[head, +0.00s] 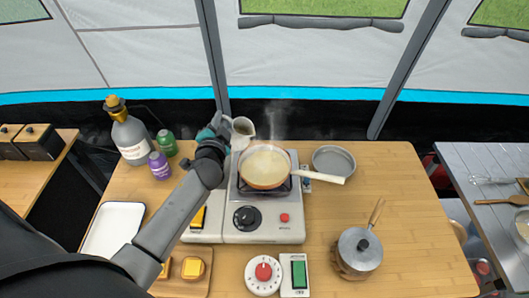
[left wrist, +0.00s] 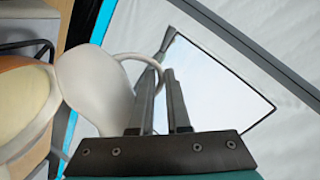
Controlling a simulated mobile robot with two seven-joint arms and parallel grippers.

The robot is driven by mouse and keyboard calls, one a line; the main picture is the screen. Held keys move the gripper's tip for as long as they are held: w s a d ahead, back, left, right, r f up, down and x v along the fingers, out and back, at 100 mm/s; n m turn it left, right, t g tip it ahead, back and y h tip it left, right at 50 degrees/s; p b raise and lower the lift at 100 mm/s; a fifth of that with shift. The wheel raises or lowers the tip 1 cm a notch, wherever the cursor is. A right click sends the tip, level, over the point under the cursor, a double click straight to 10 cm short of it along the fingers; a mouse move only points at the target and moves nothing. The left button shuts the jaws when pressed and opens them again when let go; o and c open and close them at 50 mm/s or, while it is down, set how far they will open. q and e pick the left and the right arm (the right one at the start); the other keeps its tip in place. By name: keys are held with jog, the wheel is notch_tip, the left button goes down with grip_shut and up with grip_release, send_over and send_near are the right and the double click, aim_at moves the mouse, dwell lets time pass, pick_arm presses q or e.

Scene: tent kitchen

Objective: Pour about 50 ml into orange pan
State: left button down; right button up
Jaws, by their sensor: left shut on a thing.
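The orange pan (head: 264,184) sits on the stove burner with a pale handle to the right and cream-coloured contents. Its orange side also shows at the left edge of the left wrist view (left wrist: 14,64). My left gripper (head: 221,124) is shut on the handle of a small white jug (head: 241,140), just behind and left of the pan. In the left wrist view, my fingers (left wrist: 160,78) are at the looped handle of the jug (left wrist: 92,88). I cannot make out a stream. My right gripper is not in view.
The stove (head: 226,226) stands mid-table. A grey pan (head: 333,161) and lidded pot (head: 358,252) are to its right. A large bottle (head: 131,136), green jar (head: 167,143) and purple jar (head: 160,166) stand left. A timer (head: 263,274) is in front. Right-hand table space is clear.

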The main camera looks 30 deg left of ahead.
pick_arm(q)
jog(key=shift+w+a+f+n+g+h+p, duration=0.15)
jog(key=shift+a+f+n+h+p, duration=0.25)
jog(key=shift+a+n+p, duration=0.25)
jog(key=shift+s+a+f+n+g+h+p, duration=0.1)
jog(key=shift+a+f+n+g+h+p, duration=0.1)
jog(key=shift+a+f+n+h+p, duration=0.35)
jog(key=shift+w+a+f+n+g+h+p, duration=0.15)
jog(key=shift+a+f+n+p, duration=0.2)
jog(key=shift+a+p, duration=0.45)
